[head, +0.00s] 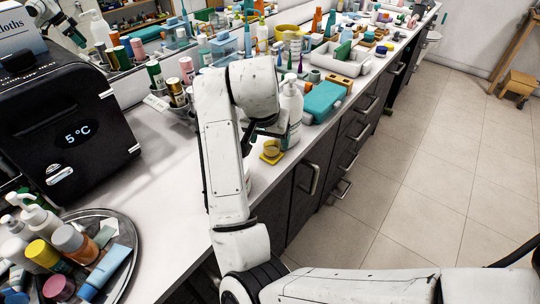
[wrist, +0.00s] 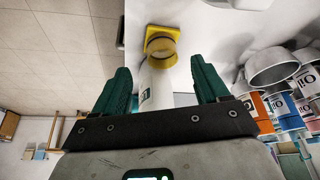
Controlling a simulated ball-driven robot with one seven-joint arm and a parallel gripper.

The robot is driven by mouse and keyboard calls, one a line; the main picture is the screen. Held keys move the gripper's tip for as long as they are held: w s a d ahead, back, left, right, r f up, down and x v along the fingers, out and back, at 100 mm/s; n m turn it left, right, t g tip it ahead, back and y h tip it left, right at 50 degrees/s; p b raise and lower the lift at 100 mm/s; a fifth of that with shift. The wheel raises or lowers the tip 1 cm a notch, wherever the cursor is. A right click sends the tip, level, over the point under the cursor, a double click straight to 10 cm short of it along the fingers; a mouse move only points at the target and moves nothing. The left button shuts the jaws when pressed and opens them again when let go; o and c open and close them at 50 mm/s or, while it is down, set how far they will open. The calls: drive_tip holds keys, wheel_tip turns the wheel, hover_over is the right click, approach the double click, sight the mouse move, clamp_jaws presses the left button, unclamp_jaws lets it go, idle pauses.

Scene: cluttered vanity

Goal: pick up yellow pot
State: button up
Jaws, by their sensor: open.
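The yellow pot (head: 271,148) is small and round with a flat, square yellow part, near the counter's front edge. In the wrist view the yellow pot (wrist: 161,45) lies just beyond my fingertips, roughly centred between them. My gripper (head: 262,130) is low over the counter beside it in the head view. In the wrist view my gripper (wrist: 163,76) has its two green fingers wide apart. A white labelled bottle (wrist: 155,88) shows between the fingers there, partly hidden by the palm. I cannot tell whether the gripper touches it.
A white pump bottle (head: 291,108) stands close to my gripper. A teal case (head: 323,101) lies behind it. Several bottles and a white tray (head: 341,60) crowd the counter's far part. A round metal tray (head: 128,250) holds items at lower left. The counter (head: 160,180) left of my arm is clear.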

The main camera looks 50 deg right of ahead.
sight(271, 145)
drive_tip(key=shift+w+x, duration=0.1)
drive_tip(key=shift+x, duration=1.45)
drive_tip(key=shift+w+x, duration=0.15)
drive_tip(key=shift+x, duration=1.35)
drive_tip(key=shift+d+r, duration=0.1)
drive_tip(key=shift+d, duration=0.05)
drive_tip(key=c, duration=1.2)
drive_tip(key=shift+r, duration=0.15)
